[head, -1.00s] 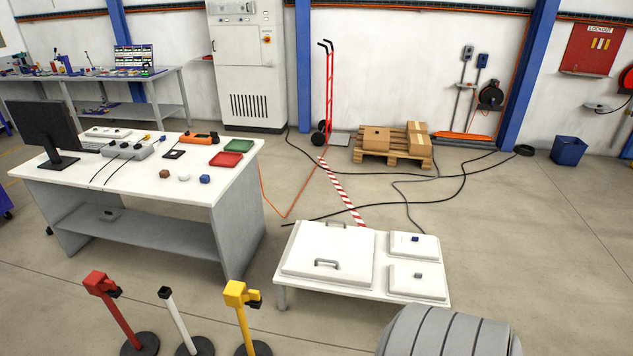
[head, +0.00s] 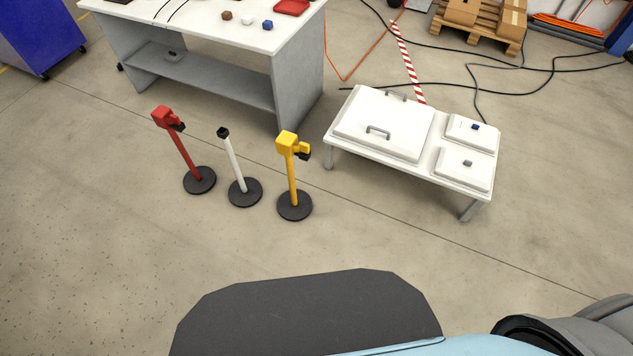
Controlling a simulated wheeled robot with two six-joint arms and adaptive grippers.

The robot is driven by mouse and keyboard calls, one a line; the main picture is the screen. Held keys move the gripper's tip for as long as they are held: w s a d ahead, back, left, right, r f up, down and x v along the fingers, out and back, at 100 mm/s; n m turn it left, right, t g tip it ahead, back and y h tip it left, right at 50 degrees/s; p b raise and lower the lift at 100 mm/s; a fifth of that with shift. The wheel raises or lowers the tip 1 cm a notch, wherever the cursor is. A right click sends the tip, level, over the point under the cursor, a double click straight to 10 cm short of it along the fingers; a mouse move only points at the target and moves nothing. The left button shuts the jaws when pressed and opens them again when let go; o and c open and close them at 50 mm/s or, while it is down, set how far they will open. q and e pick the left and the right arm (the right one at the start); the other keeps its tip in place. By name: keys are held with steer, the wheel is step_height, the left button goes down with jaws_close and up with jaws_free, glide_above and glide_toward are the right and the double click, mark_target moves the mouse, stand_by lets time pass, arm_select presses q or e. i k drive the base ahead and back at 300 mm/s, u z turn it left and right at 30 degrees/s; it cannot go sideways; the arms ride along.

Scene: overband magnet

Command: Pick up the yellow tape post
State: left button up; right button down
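The yellow tape post (head: 292,172) stands upright on a round black base (head: 295,206) on the floor, with a yellow head and a black piece at its side. A white post (head: 234,160) with a black top stands to its left. A red tape post (head: 181,148) stands further left, also on a round black base. Neither of my grippers shows in the head view. Parts of my own body fill the bottom of the view, below the posts and apart from them.
A low white table (head: 464,186) with lidded panels stands to the right of the yellow post. A larger workbench (head: 219,83) stands behind the posts. Black cables (head: 460,88) lie on the floor at the back right. The floor in front of the posts is clear.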

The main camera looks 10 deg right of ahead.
mark_target(294, 204)
steer(key=k, duration=0.55)
steer(key=z, duration=0.7)
steer(key=i, duration=0.45)
steer(key=z, duration=0.8)
steer(key=i, duration=1)
steer(key=u, duration=0.7)
steer(key=i, duration=0.95)
steer(key=u, duration=0.85)
